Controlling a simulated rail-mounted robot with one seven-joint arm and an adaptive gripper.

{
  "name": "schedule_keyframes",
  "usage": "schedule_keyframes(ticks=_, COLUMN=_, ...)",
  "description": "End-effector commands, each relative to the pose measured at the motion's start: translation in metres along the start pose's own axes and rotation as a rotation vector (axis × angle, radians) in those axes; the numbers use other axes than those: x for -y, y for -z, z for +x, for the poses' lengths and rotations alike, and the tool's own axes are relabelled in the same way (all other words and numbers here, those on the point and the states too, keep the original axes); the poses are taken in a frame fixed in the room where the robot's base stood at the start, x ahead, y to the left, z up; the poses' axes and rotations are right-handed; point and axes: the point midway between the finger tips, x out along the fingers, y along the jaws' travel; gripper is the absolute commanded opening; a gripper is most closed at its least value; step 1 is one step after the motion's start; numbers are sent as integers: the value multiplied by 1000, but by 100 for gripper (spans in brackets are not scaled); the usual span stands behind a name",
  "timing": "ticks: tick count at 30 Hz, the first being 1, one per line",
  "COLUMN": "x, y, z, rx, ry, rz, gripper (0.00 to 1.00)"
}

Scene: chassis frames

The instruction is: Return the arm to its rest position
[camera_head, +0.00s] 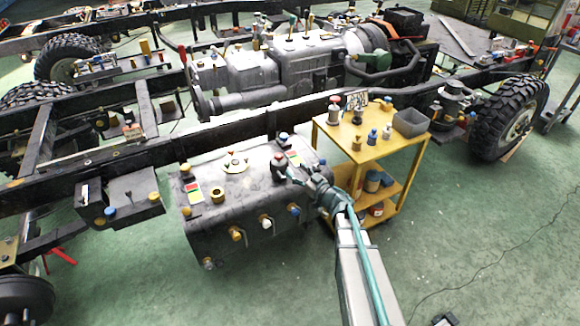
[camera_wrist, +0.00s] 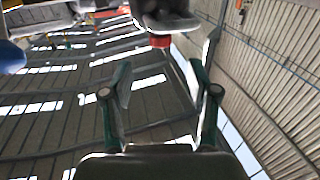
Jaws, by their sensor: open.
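My arm reaches up from the bottom of the head view, over the front right of a grey tank (camera_head: 250,195). My gripper (camera_head: 283,168) is small and dark there, close to the tank's right end; I cannot tell whether it touches the tank. In the wrist view my gripper (camera_wrist: 160,82) has its two green fingers spread apart with nothing between them. Beyond the fingertips a dark rounded part with a red piece (camera_wrist: 160,41) hangs into the top of the view.
A yellow cart (camera_head: 372,150) with a grey bin (camera_head: 410,123) stands close right of my arm. A dark chassis rail (camera_head: 120,160) runs behind the tank. A big tyre (camera_head: 505,115) is at the right. Green floor (camera_head: 480,220) at lower right is mostly clear, with a thin cable.

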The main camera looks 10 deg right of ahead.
Motion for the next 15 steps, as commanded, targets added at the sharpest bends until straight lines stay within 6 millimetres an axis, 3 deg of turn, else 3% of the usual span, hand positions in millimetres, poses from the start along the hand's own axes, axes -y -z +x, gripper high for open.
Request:
schedule_keyframes(ticks=4, x=0, y=0, z=-10, rx=0, ry=0, rz=0, gripper=60)
schedule_keyframes(ticks=15, x=0, y=0, z=-10, rx=0, ry=1, rz=0, gripper=60)
